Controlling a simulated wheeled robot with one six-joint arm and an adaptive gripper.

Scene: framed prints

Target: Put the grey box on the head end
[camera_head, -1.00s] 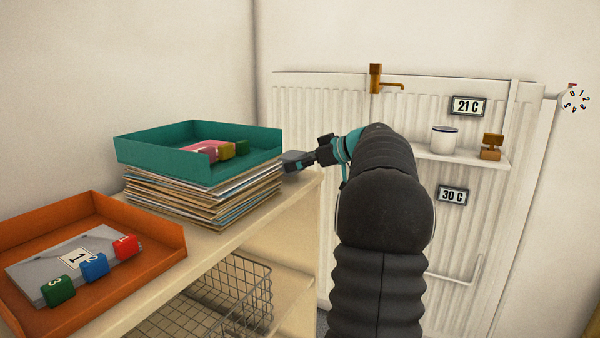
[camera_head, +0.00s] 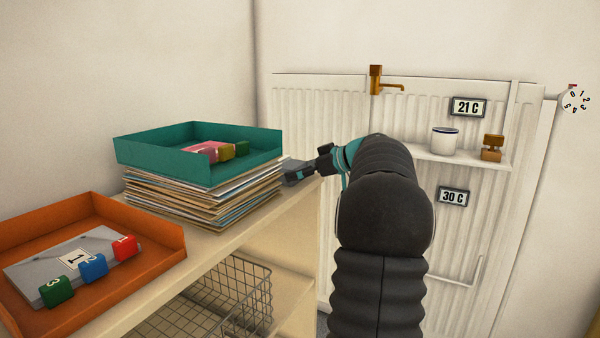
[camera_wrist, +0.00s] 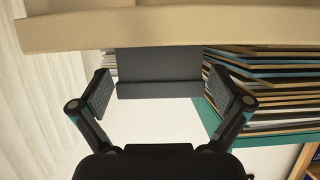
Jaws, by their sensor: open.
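In the wrist view a dark grey box (camera_wrist: 158,88) lies between my fingers, against the pale shelf edge and beside the paper stack. My gripper (camera_wrist: 166,94) is open around it, one finger on each side, with a gap on both sides. In the head view my gripper (camera_head: 298,172) is low at the far end of the shelf top, just right of the stack; the box is hard to tell apart from the dark fingers there. No part marked as the head end can be made out.
The paper stack (camera_head: 200,199) carries a teal tray (camera_head: 150,150) with small coloured blocks. An orange tray (camera_head: 150,262) with a grey folder and numbered blocks stands nearer. A wire basket (camera_head: 245,290) is below. A white radiator (camera_head: 310,120) with a shelf and cup (camera_head: 445,141) stands behind my arm.

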